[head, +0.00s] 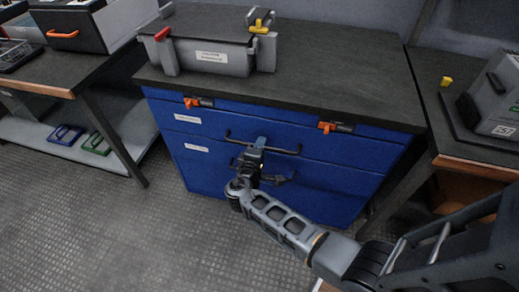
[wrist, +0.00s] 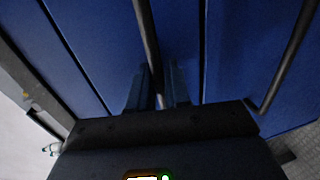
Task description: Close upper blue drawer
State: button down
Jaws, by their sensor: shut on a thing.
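The blue cabinet has an upper drawer (head: 215,124) with a white label and a long dark handle (head: 285,151). A lower drawer (head: 205,165) is below it, its handle partly hidden by my arm. My gripper (head: 259,143) is at the middle of the upper handle. In the wrist view, the handle bar (wrist: 147,40) runs between the two fingers of my gripper (wrist: 158,88), which are shut on it. The drawer front looks nearly flush with the cabinet; any small gap is hard to tell.
Orange latches (head: 198,102) sit under the dark worktop (head: 340,75). A grey case (head: 210,55) with red and yellow handles stands on top. Benches flank the cabinet, with a grey device (head: 495,100) on the right one. The floor (head: 90,220) at front left is clear.

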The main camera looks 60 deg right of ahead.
jog(key=c, duration=1.3)
grip_release()
jog(key=shift+w+d, duration=0.1)
jog(key=shift+d, duration=0.15)
jog(key=shift+a, duration=0.1)
jog(key=v, duration=0.7)
jog(key=shift+a, duration=0.25)
